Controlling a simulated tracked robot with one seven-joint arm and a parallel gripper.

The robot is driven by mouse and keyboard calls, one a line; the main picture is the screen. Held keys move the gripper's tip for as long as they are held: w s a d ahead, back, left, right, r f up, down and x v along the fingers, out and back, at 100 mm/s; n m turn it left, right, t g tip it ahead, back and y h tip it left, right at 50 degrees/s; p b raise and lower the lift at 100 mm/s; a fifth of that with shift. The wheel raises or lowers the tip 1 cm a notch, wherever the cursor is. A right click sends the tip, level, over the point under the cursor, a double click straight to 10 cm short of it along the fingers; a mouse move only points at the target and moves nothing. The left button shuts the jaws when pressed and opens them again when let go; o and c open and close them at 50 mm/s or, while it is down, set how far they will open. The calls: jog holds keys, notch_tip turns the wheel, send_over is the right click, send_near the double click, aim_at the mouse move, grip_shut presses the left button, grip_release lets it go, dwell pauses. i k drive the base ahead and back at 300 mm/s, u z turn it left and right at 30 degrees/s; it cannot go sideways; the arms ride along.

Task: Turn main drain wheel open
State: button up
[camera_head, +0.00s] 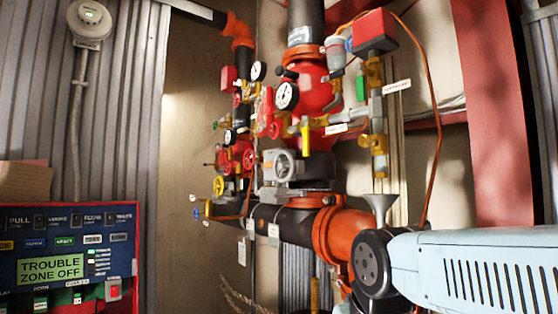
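A red and black valve assembly (318,92) stands against the wall. The tags are too small to read, so I cannot tell which is the main drain wheel. My light blue arm (478,268) enters from the right, and its dark round joint covers part of the lower orange pipe. My gripper is not visible.
A blue and red alarm panel (68,250) reads "TROUBLE ZONE OFF" at lower left. Gauges (287,96), yellow-brass fittings (378,143) and an orange cable (432,90) crowd the riser. A red column (495,110) stands at right. Bare wall (185,110) shows left of the pipes.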

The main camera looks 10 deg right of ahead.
aim_at(249, 159)
jog(key=u, duration=1.1)
jog(key=i, duration=0.1)
jog(key=z, duration=2.25)
jog(key=k, duration=0.95)
jog(key=u, duration=1.85)
jog(key=i, duration=1)
jog(key=z, duration=0.1)
